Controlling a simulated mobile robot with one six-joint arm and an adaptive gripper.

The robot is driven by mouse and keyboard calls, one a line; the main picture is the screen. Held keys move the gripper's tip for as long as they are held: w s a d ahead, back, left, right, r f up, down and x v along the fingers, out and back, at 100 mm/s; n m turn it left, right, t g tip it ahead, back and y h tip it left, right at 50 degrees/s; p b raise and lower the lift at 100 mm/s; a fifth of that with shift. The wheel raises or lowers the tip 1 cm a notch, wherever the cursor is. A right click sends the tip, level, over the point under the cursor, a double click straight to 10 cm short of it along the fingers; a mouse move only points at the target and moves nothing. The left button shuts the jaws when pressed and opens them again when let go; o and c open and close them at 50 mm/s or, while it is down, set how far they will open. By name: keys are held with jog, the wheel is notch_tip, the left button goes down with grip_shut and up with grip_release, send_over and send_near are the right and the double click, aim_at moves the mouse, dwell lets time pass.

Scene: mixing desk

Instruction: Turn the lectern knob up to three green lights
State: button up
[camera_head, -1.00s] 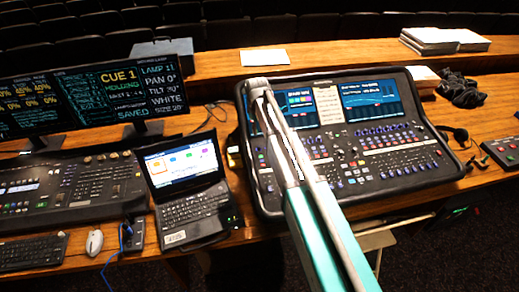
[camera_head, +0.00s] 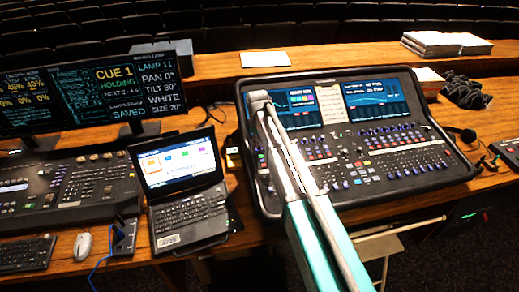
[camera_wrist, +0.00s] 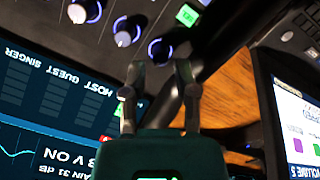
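The mixing console (camera_head: 460,160) fills the middle of the head view, with two lit screens above rows of small knobs. My gripper (camera_wrist: 158,68) reaches over its upper left part; in the head view my arm hides that area. In the wrist view its two fingers are apart with nothing between them. A dark knob with a blue-lit ring (camera_wrist: 160,50) lies just beyond the fingertips. Two pale-capped knobs, a nearer one (camera_wrist: 125,38) and a farther one (camera_wrist: 84,10), lie up and left. I cannot read which is the lectern knob or make out its row of green lights.
The console screen (camera_wrist: 45,100) shows upside-down "HOST GUEST SINGER" and "GAIN 31 dB". A green-lit button (camera_wrist: 187,15) is at the top. A laptop (camera_head: 190,215) and a lighting desk (camera_head: 70,190) stand left. Wooden desk (camera_wrist: 230,90) shows beside the console.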

jog(key=shift+f+b, duration=0.8)
jog(key=shift+f, duration=0.35)
jog(key=shift+d, duration=0.15)
grip_shut()
